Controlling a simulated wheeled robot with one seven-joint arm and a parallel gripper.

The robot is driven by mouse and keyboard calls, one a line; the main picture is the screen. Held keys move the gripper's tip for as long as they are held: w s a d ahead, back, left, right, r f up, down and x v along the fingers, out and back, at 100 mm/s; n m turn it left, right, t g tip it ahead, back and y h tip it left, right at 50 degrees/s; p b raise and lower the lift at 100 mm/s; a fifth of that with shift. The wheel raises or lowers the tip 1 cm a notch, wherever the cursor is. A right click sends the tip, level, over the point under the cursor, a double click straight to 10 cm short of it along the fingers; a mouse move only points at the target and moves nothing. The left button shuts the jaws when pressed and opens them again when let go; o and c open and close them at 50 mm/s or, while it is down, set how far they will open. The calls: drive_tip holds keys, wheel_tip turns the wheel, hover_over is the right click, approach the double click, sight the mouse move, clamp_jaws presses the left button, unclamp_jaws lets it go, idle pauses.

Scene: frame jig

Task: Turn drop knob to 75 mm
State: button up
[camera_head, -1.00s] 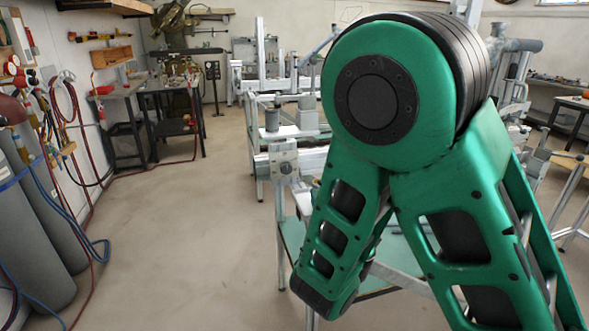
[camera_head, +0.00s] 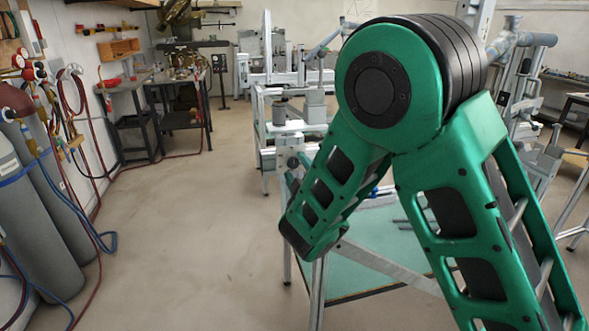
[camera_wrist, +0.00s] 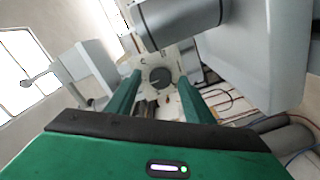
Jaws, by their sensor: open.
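A dark round knob (camera_wrist: 160,77) with a pale pointer mark sits on a light plate (camera_wrist: 150,93) in the wrist view. My gripper (camera_wrist: 160,78) is open, with its two green fingers reaching toward the plate on either side of the knob as seen. I see nothing held between them. Whether the fingertips are level with the knob or short of it I cannot tell. The scale marks on the plate are too small to read. In the head view my green arm hides my gripper.
A grey cylindrical part (camera_wrist: 180,20) lies just above the knob in the wrist view. A large pale housing (camera_wrist: 265,50) fills the upper right. In the head view, a green-topped bench (camera_head: 375,262) stands behind my arm. Gas cylinders (camera_head: 45,215) stand at left; open floor (camera_head: 190,250) lies between.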

drive_tip(key=shift+w+a, duration=0.25)
drive_tip(key=shift+w, duration=0.45)
drive_tip(key=c, duration=1)
drive_tip(key=shift+c, duration=0.2)
drive_tip(key=shift+m, duration=0.3)
drive_tip(key=m, duration=1)
drive_tip(key=shift+m, duration=0.4)
